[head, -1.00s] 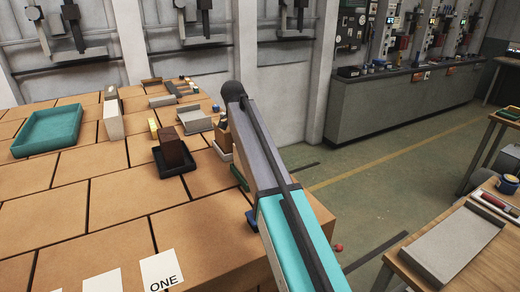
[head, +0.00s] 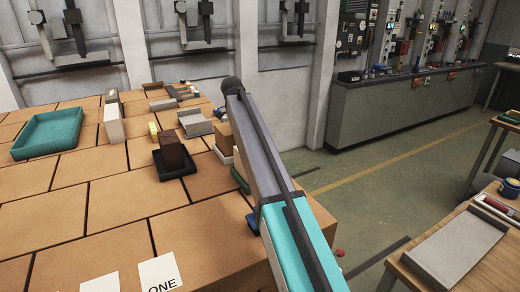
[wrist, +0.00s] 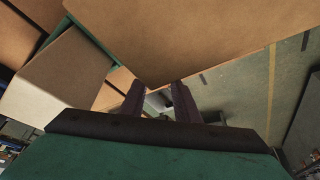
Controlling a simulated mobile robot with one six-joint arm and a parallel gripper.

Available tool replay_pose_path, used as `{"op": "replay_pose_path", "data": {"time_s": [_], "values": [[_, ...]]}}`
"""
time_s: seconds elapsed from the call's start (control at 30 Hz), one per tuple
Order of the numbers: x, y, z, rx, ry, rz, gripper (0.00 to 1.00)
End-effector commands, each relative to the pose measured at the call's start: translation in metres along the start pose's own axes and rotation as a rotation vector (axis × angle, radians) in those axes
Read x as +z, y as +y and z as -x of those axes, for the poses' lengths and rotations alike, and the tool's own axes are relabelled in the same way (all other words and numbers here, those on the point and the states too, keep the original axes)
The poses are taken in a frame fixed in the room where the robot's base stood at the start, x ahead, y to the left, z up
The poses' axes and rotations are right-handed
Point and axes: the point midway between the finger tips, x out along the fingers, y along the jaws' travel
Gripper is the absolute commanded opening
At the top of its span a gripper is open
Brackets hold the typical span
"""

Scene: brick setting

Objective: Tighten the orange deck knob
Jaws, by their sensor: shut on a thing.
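I cannot make out the orange deck knob in either view. In the head view my arm reaches over the right side of the brick-patterned bench (head: 120,222), and its far end hides my gripper. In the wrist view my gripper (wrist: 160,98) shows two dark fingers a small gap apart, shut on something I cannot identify. A large tan surface (wrist: 215,35) lies beyond the fingertips, its lower corner showing between them. A pale block-like shape (wrist: 62,78) with a green edge is at left. A tan block (head: 222,138) stands beside my arm in the head view.
On the bench are a teal tray (head: 20,150), a dark brown block (head: 172,152) in a black tray, a white upright block (head: 113,124) and a card marked ONE (head: 160,272). A side table (head: 405,265) with a grey tray stands at right. Floor separates them.

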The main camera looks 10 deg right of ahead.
Motion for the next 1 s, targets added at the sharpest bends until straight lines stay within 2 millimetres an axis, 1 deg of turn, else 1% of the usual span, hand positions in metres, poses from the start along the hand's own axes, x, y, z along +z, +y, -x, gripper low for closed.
{"op": "replay_pose_path", "data": {"time_s": [0.03, 0.47, 0.5, 0.57, 0.6, 1.0], "values": [[0.0008, -0.0023, 0.0022, -0.003, -0.003, -0.008, 0.06], [0.0008, -0.0021, 0.0016, 0.001, -0.005, -0.021, 0.06], [0.0008, -0.0021, 0.0015, 0.001, -0.005, -0.021, 0.3], [0.0008, -0.0021, 0.0014, 0.001, -0.005, -0.021, 0.4], [0.0007, -0.002, 0.0012, 0.002, -0.004, -0.021, 0.47], [-0.0004, -0.0008, 0.0015, 0.006, -0.002, -0.021, 0.47]]}}
